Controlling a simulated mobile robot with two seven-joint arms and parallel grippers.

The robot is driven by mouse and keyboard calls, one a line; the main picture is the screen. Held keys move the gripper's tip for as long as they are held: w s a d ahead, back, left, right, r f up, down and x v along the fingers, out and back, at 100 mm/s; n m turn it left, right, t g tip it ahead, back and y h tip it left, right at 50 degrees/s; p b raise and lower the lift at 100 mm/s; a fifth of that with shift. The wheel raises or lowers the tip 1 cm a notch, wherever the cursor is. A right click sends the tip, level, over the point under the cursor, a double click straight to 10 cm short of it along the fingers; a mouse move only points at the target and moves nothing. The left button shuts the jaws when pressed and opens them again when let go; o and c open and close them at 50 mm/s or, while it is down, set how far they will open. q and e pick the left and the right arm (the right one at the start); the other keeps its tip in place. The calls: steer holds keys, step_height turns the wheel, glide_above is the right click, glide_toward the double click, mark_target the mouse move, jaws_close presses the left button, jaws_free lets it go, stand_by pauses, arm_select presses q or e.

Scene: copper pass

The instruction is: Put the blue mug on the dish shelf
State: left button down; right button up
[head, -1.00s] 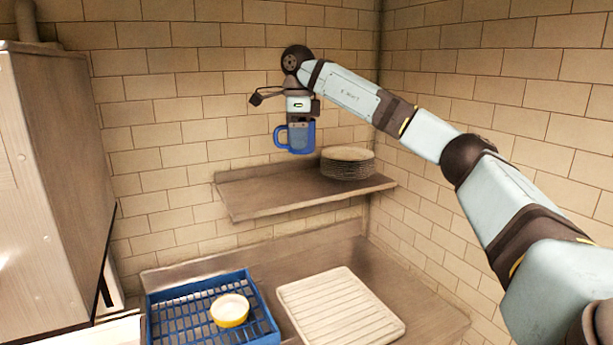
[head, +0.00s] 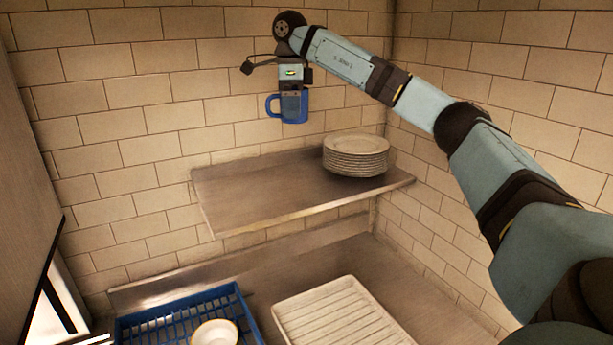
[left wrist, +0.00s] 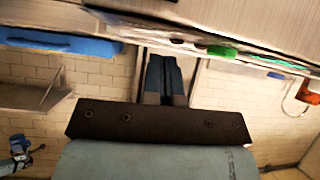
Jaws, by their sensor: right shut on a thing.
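The blue mug (head: 294,111) hangs upright below my right gripper (head: 292,91), which is shut on it. Its handle points left. The mug is in the air above the dish shelf (head: 250,194), with a clear gap between them. The shelf is a metal board on the brick wall, its left and middle parts bare. In the left wrist view the shelf shows at the left edge (left wrist: 28,95) and the mug small at the lower left (left wrist: 18,143). My left gripper (left wrist: 165,72) shows there, its fingers together and nothing seen between them; it is outside the head view.
A stack of plates (head: 356,153) stands on the shelf's right part. Below are a blue rack (head: 140,326) holding a pale bowl (head: 214,333) and a white ribbed drainer (head: 340,312) on the metal counter (head: 250,270). A tall metal cabinet (head: 25,190) stands at left.

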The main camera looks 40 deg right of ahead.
arm_select(q)
steer(key=shift+w+d, duration=0.1)
arm_select(e)
steer(key=shift+w, duration=0.1)
steer(key=shift+f, duration=0.25)
glide_above(293, 196)
step_height(293, 196, down, 14)
steer(key=shift+f, duration=0.1)
steer(key=shift+d+f, duration=0.1)
steer(key=shift+f, duration=2.45)
arm_select(q)
steer(key=shift+f, duration=0.1)
arm_select(e)
steer(key=shift+f, duration=0.1)
steer(key=o, duration=1)
steer(key=shift+o, duration=0.2)
